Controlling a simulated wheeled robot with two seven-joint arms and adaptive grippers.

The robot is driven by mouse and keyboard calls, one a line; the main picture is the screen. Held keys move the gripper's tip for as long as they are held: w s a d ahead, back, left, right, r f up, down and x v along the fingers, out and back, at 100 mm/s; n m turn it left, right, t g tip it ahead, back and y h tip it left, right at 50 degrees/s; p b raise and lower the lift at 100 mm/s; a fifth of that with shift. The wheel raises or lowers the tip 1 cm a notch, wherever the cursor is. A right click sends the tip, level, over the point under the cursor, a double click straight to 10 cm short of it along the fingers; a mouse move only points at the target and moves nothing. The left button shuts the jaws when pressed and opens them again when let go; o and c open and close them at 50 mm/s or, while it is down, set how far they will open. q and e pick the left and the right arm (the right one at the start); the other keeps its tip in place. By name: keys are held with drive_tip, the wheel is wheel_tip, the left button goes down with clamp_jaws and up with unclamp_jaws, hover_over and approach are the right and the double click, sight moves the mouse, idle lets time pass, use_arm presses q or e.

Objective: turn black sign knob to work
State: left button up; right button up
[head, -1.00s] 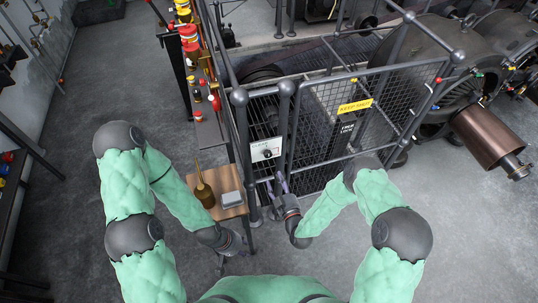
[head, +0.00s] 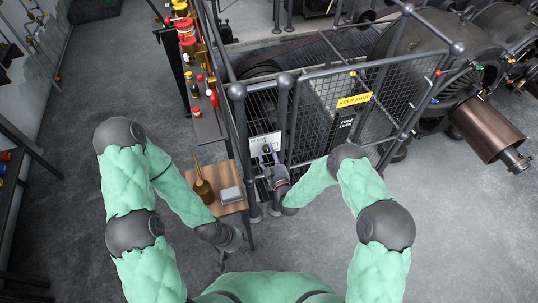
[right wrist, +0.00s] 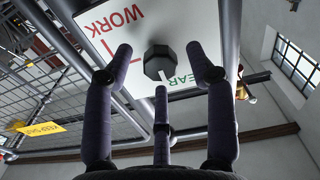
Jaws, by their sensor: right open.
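The black sign knob (right wrist: 158,62) sits on a white sign plate (right wrist: 88,38) with red WORK and green lettering ending in "EAR". A pale mark shows at the knob's lower edge in the right wrist view. The plate also shows in the head view (head: 256,143), on the cage front. My right gripper (head: 267,157) is open in front of the plate. In the right wrist view its fingers (right wrist: 160,60) stand left and right of the knob, with gaps. My left gripper (head: 228,256) hangs low beside the small table; its finger opening is unclear.
A mesh cage gate (head: 345,125) with a yellow KEEP SHUT sign (head: 354,100) is right of the plate. The wooden table (head: 232,207) holds a brass oil can (head: 203,190) and a grey box (head: 231,195). Grey posts (head: 283,110) stand close to the right gripper.

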clamp_jaws()
drive_tip(key=shift+m, duration=0.4)
drive_tip(key=m+b, duration=0.2)
drive_tip(key=m, duration=0.1)
drive_tip(key=shift+f, duration=0.1)
drive_tip(key=m+b, duration=0.3)
drive_tip(key=m, duration=0.2)
drive_tip(key=m+b, duration=0.2)
drive_tip(key=m, duration=0.3)
drive_tip(key=shift+m, duration=0.4)
drive_tip(key=shift+m+b, duration=0.65)
drive_tip(key=shift+m, duration=0.95)
